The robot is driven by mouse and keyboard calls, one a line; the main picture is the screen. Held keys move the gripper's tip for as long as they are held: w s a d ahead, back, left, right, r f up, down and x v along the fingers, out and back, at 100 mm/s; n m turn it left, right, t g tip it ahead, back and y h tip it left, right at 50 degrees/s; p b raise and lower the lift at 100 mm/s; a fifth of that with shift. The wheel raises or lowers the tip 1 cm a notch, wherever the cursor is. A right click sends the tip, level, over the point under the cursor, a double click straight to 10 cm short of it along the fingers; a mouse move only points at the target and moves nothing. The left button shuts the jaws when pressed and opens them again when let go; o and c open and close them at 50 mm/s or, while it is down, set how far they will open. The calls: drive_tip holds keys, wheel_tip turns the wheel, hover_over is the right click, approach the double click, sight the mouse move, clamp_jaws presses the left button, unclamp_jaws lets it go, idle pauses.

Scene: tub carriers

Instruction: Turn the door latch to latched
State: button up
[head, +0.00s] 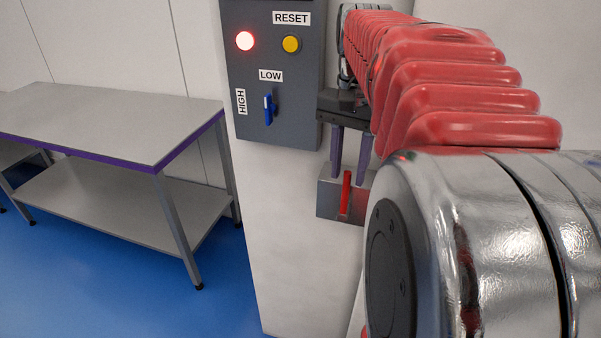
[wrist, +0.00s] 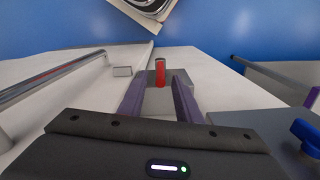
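The door latch shows as a red lever (head: 345,193) on a grey block (head: 328,197), low on the white cabinet below the control panel. In the head view the lever stands nearly upright. In the wrist view the red lever (wrist: 160,74) shows end-on, in front of its grey block (wrist: 196,92). My gripper (head: 349,180) points down at the block with its two purple fingers apart. In the wrist view my gripper (wrist: 160,80) is open, with a finger on each side of the lever and gaps between. Whether the fingertips reach down past the lever's top is hard to tell.
A dark control panel (head: 253,112) has a lit red lamp (head: 245,41), a yellow button (head: 292,44) and a blue switch (head: 268,108). A chrome rail (wrist: 50,78) runs at left in the wrist view. A steel table (head: 110,118) stands at left; blue floor is clear before it.

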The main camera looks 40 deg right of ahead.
sight(344, 212)
wheel_tip(344, 212, down, 7)
drive_tip(key=shift+f, duration=0.1)
idle(0.3)
drive_tip(key=shift+c, duration=0.7)
clamp_jaws()
